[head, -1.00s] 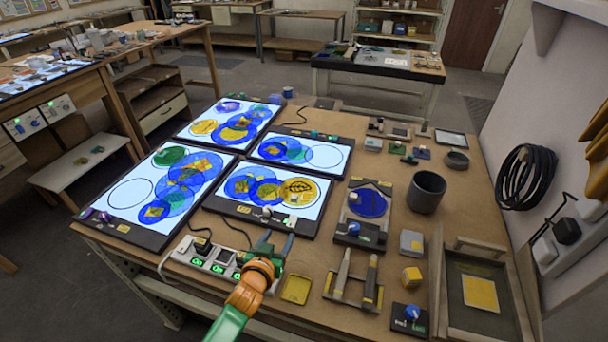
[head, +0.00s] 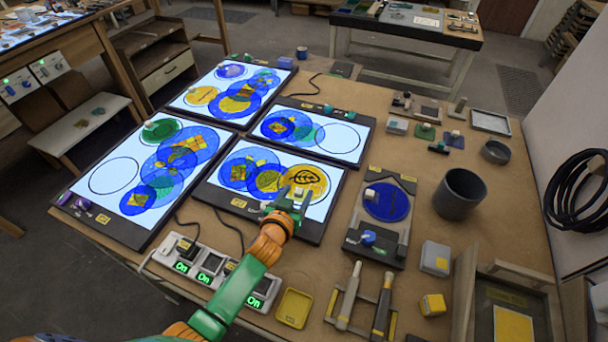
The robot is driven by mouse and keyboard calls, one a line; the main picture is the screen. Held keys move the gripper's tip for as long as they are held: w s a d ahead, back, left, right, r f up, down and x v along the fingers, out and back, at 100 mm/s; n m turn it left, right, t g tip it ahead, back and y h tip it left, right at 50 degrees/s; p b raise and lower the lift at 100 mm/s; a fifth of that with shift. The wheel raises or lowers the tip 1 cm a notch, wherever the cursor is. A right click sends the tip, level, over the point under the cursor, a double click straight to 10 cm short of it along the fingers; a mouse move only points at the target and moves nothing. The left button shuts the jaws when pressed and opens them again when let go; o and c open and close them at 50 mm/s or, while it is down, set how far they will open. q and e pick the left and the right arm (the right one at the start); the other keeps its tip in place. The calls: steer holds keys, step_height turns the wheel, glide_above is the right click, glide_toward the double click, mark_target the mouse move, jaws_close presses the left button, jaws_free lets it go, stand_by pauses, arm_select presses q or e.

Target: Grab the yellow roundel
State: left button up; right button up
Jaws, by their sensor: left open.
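The yellow roundel (head: 313,178), with a dark leaf drawing and a small pale knob near its front edge, lies at the right end of the front right light panel (head: 222,202). It partly overlaps a blue disc there. My left gripper (head: 296,197) is open over the near edge of this roundel, close to the knob. Its fingers hide part of the roundel's near side, and I cannot tell whether they touch the knob. Another, smaller yellow disc (head: 201,96) lies on the back left panel. My right gripper is not in view.
Other lit panels with blue discs lie behind and to the left. A power strip (head: 214,265) with green lights and a yellow tray (head: 294,308) are near the front edge. A blue disc on a stand (head: 386,202) and a dark cup (head: 459,194) are to the right.

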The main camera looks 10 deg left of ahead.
arm_select(q)
steer(key=shift+w+f, duration=0.35)
steer(key=shift+w, duration=0.3)
steer(key=shift+s+d+r, duration=0.1)
steer(key=shift+s+r, duration=0.35)
steer(key=shift+s, duration=0.3)
steer(key=c, duration=0.6)
steer(key=shift+s+r, duration=0.1)
steer(key=shift+s, duration=0.1)
jaws_close()
steer(key=shift+w+f, duration=0.25)
steer(key=shift+w, duration=0.1)
steer(key=shift+s, duration=0.1)
